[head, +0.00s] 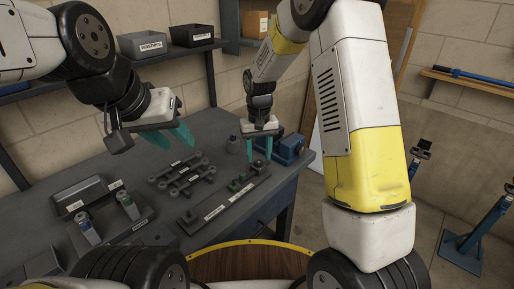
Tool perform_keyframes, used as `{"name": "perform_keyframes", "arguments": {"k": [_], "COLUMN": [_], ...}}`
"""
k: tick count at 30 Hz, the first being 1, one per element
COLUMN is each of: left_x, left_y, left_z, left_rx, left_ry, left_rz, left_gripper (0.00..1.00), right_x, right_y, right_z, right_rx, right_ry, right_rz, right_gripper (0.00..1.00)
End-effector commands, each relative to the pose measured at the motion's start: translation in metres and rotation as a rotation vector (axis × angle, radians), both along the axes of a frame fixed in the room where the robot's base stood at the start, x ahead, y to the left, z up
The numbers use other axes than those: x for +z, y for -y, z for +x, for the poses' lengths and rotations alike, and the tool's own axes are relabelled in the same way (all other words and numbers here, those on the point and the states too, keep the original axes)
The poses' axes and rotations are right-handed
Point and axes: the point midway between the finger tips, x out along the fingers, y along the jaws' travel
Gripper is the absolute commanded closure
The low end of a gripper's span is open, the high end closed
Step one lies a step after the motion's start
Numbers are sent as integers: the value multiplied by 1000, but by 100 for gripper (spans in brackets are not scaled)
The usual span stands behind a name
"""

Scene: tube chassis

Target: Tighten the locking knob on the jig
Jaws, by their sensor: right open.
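The jig (215,212) is a long dark bar with a white label, lying on the workbench. My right gripper (259,150) points down just above the knob. Its teal fingers are apart, and I cannot tell whether they touch the knob. My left gripper (170,138) hangs over the back left of the bench, away from the jig. Its teal fingers are apart with nothing seen between them.
Dark tube parts (182,175) lie left of the jig. A blue vise (288,148) stands at the back right, beside a small grey bottle (233,144). Bins (143,43) line the shelf above.

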Motion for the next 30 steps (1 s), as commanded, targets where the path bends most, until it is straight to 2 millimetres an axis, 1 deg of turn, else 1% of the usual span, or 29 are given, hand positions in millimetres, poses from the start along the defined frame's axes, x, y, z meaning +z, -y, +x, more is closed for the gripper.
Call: {"name": "perform_keyframes", "arguments": {"k": [1, 3, 6, 10, 15, 30], "left_x": [0, 0, 0, 0, 0, 0], "left_y": [0, 0, 0, 0, 0, 0], "left_z": [0, 0, 0, 0, 0, 0], "left_rx": [0, 0, 0, 0, 0, 0], "left_ry": [0, 0, 0, 0, 0, 0], "left_rz": [0, 0, 0, 0, 0, 0], "left_gripper": [62, 62, 62, 62, 62, 62], "right_x": [11, 24, 39, 53, 58, 58], "right_y": [0, -1, -1, 0, 0, 0], "right_z": [1, 1, 1, 1, 0, 0], "right_rx": [0, 0, 0, 0, 0, 0], "right_ry": [5, 5, 5, 4, 1, 1], "right_rz": [2, 2, 2, 2, 0, 0], "right_gripper": [53, 53, 53, 53, 53, 53]}}
